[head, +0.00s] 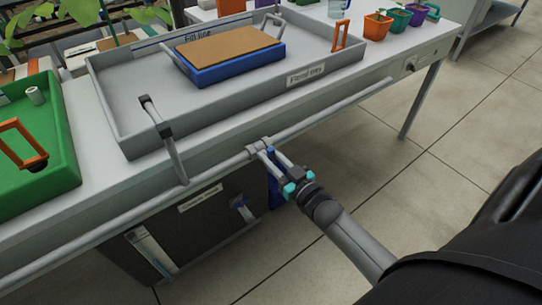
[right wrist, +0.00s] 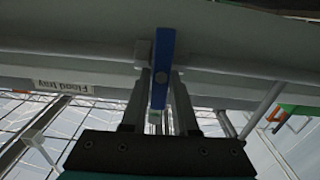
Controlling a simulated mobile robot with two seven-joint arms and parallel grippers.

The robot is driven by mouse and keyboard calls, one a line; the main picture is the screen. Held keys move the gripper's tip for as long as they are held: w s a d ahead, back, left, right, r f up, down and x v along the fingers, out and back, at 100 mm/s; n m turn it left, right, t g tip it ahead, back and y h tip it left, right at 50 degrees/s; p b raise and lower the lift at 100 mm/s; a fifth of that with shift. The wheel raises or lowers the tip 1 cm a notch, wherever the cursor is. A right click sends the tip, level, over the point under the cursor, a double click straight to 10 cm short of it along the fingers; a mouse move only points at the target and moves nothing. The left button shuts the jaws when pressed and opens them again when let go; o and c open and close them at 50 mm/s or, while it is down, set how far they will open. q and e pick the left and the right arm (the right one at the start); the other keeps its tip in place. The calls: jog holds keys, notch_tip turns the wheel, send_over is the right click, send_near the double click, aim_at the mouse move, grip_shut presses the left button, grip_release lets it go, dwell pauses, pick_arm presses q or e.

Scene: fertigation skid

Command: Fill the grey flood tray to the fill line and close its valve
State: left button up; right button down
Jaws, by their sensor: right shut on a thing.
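The grey flood tray (head: 130,105) lies on the bench with a "Flood tray" label on its front wall and a "Fill line" label inside. I cannot make out a water level in it. A grey spout (head: 165,140) with a black nozzle rises from the front pipe and bends over the tray's left part. The valve's blue lever (right wrist: 161,70) sits on the pipe and stands crosswise to it. My right gripper (head: 268,153) is shut on this lever, one finger on each side in the right wrist view (right wrist: 162,95). My left gripper is out of view.
A blue float with a brown top (head: 232,68) sits in the tray. A green tray (head: 55,185) with an orange-handled item is at left. Coloured pots (head: 377,25) stand at back right. A dark cabinet (head: 200,235) is below the bench. Floor at right is clear.

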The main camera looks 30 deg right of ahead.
jog(key=shift+a+n+p, duration=0.1)
jog(key=shift+n+p, duration=0.2)
jog(key=shift+n, duration=0.5)
jog(key=shift+a+n, duration=0.1)
jog(key=shift+n, duration=0.6)
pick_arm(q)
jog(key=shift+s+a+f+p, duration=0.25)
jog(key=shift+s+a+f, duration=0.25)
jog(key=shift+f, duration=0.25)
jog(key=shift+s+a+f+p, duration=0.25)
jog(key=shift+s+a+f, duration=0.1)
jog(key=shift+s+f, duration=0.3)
pick_arm(e)
jog(key=shift+a+f+n, duration=0.1)
jog(key=shift+n, duration=0.85)
jog(key=shift+a+f+n, duration=0.1)
jog(key=shift+n, duration=0.85)
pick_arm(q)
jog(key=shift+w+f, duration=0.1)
pick_arm(e)
jog(key=c, duration=0.8)
grip_release()
jog(key=shift+o, duration=0.2)
jog(key=shift+s, duration=0.1)
